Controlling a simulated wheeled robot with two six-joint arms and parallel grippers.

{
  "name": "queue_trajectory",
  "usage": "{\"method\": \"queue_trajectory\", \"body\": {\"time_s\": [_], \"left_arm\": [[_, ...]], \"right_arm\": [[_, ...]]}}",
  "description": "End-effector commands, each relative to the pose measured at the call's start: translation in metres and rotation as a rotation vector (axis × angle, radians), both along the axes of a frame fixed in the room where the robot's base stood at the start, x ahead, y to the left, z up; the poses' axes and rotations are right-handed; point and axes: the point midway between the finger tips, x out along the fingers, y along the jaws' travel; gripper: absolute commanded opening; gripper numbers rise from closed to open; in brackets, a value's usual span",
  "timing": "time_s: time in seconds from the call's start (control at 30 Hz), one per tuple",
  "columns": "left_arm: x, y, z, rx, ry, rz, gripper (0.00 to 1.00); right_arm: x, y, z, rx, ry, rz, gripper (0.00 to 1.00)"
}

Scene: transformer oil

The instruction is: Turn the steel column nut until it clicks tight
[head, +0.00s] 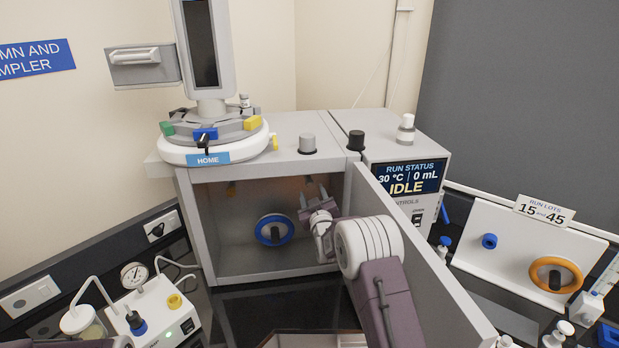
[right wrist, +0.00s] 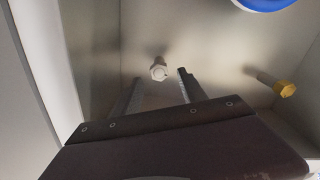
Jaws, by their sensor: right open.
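The steel column nut (right wrist: 158,70) is a small pale hex fitting inside the oven, seen in the right wrist view. My right gripper (right wrist: 159,88) is open, its two fingers pointing toward the nut. The nut appears between the fingertips and just beyond them, with a gap on both sides; I cannot tell the exact depth. In the head view my right gripper (head: 316,197) is inside the oven, near its upper right, and the steel nut cannot be made out there. A brass-coloured nut (right wrist: 284,88) is to the right in the wrist view.
The oven (head: 222,267) is open, its door (head: 420,255) swung out right of my right arm. A blue column ring (head: 274,230) sits inside, left of the gripper. A white panel with an orange ring (head: 555,275) stands at right. A pump box (head: 160,312) stands at left.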

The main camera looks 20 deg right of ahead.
Motion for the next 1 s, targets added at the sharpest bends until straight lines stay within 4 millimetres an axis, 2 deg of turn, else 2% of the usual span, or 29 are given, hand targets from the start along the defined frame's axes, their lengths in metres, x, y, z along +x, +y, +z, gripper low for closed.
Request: {"method": "queue_trajectory", "body": {"time_s": [0.07, 0.3, 0.47, 0.7, 0.73, 0.9, 1.0], "left_arm": [[0.0, 0.0, 0.013, 0.0, 0.001, 0.0, 0.49], [0.0, 0.0, 0.025, 0.0, 0.001, 0.0, 0.49], [0.0, 0.0, 0.028, 0.0, 0.001, 0.0, 0.49], [0.0, 0.0, 0.027, 0.0, 0.001, 0.0, 0.49], [0.0, 0.0, 0.027, 0.0, 0.001, 0.0, 0.49], [0.0, 0.0, 0.027, 0.0, 0.001, 0.0, 0.49], [0.0, 0.0, 0.027, 0.0, 0.001, 0.0, 0.49]], "right_arm": [[0.016, -0.003, 0.005, 0.0, -0.002, 0.0, 0.49], [0.05, -0.008, 0.002, 0.0, -0.002, 0.0, 0.49], [0.058, -0.009, 0.001, 0.0, -0.002, 0.0, 0.49], [0.059, -0.009, 0.0, 0.0, -0.002, 0.0, 0.49], [0.059, -0.009, 0.0, 0.0, -0.002, 0.0, 0.46], [0.059, -0.009, 0.001, 0.0, -0.002, 0.0, 0.0], [0.059, -0.009, 0.0, 0.001, -0.002, 0.0, 0.0]]}}
